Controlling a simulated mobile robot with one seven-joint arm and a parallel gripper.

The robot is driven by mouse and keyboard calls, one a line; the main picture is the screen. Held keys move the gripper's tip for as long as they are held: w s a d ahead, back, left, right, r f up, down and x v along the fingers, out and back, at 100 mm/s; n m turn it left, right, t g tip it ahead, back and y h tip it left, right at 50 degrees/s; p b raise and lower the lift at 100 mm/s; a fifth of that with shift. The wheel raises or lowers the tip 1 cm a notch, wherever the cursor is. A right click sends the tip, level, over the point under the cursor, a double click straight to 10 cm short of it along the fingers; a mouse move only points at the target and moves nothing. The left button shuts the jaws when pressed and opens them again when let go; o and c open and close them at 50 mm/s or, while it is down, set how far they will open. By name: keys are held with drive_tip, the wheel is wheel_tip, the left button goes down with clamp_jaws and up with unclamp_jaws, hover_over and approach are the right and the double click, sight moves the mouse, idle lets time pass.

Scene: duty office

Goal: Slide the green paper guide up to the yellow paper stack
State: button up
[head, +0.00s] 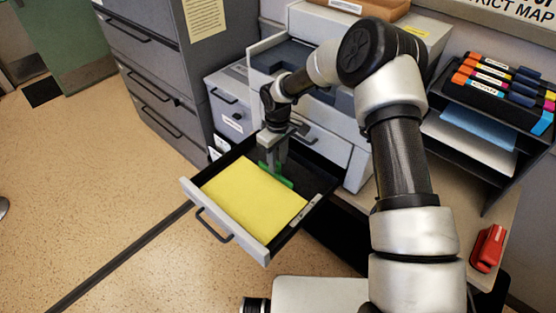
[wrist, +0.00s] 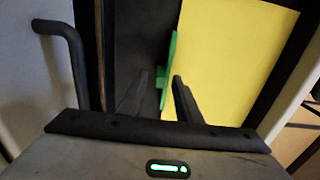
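The yellow paper stack (head: 252,198) lies in the front part of the pulled-out drawer (head: 228,232); it fills the right of the wrist view (wrist: 232,62). The green paper guide (head: 283,180) stands just behind the stack in the head view. In the wrist view the guide (wrist: 170,60) runs along the stack's left edge; whether it touches the paper I cannot tell. My gripper (head: 274,158) is low in the drawer at the guide. In the wrist view my gripper (wrist: 167,84) has its fingers apart, with the guide showing between them. The guide's lower part is partly hidden.
The drawer's side walls (head: 312,208) are close around my gripper. The printer (head: 345,150) stands right behind. A grey filing cabinet (head: 160,75) is at left. A red stapler (head: 488,248) lies on the desk at right. The dark drawer floor behind the guide is bare.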

sight(278, 163)
wheel_tip(278, 163, up, 17)
drive_tip(key=shift+r, duration=0.2)
idle(0.5)
